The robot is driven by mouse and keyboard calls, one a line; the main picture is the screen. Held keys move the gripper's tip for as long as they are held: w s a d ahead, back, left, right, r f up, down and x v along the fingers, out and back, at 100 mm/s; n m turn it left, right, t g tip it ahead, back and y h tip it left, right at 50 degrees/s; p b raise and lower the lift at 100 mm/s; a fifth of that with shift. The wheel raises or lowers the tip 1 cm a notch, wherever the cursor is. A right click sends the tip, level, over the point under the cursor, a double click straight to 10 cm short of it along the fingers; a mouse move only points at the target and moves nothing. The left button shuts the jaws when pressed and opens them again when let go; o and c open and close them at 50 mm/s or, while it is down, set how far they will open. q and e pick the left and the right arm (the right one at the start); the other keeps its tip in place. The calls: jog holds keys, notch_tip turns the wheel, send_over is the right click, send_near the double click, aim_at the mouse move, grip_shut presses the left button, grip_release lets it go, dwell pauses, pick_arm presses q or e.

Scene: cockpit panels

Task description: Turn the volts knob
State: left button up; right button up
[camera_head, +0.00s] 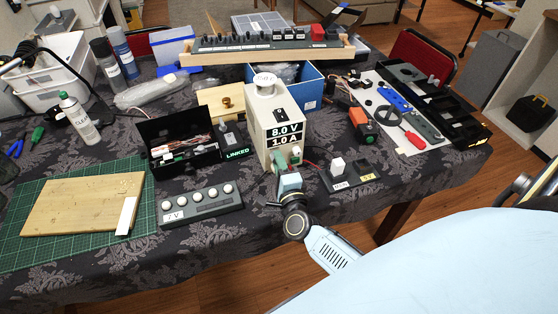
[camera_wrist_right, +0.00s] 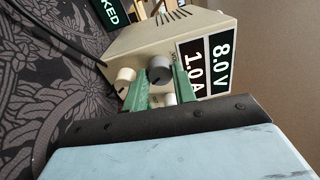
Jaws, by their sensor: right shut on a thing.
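The cream power supply (camera_head: 268,120) stands upright on the table and its display reads 8.0 V and 1.0 A. It also shows in the right wrist view (camera_wrist_right: 140,48). My right gripper (camera_head: 289,160) is at the lower front of the supply. In the right wrist view its green fingers (camera_wrist_right: 159,80) are on either side of a dark grey knob (camera_wrist_right: 159,69) and shut on it. A pale knob (camera_wrist_right: 125,76) is just left of the fingers. Another pale knob (camera_wrist_right: 170,99) shows between the fingers, nearer the camera. I cannot read the knob labels. My left gripper is not in view.
A small dark panel with a white switch (camera_head: 338,166) lies right of the gripper. A grey box with several knobs (camera_head: 201,205) and an open black case (camera_head: 181,145) lie to the left. A blue bin (camera_head: 311,92) stands behind the supply.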

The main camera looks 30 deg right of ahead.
jog(key=shift+n, duration=0.7)
jog(key=shift+p, duration=0.3)
jog(key=shift+n, duration=0.3)
jog(key=o, duration=1)
jog(key=shift+f, duration=0.1)
